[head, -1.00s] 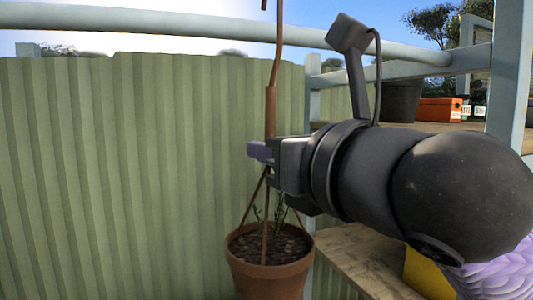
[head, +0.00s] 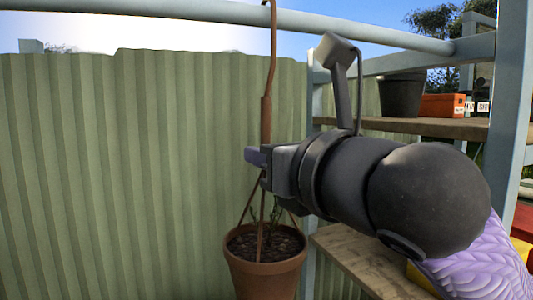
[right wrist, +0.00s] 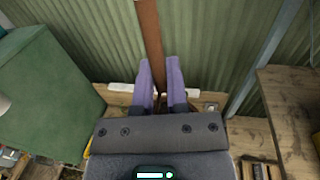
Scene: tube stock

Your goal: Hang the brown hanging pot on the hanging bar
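The brown hanging pot (head: 265,272) holds dark soil and a small green plant. Its thin straps run up to a brown hanger rod (head: 266,120), which ends in a hook at the top edge of the head view. My right gripper (head: 260,158) is shut on this rod above the pot; the right wrist view shows the rod (right wrist: 150,35) between the two purple fingers (right wrist: 160,80). The light grey hanging bar (head: 180,20) crosses the top, and the rod passes in front of it. Whether the hook touches the bar cannot be told. My left gripper is out of view.
A green corrugated wall (head: 120,180) stands behind the pot. At the right are a wooden shelf (head: 430,127) with a dark pot (head: 400,96) and an orange box (head: 441,105), a lower plank (head: 365,262) and a grey-blue post (head: 508,110).

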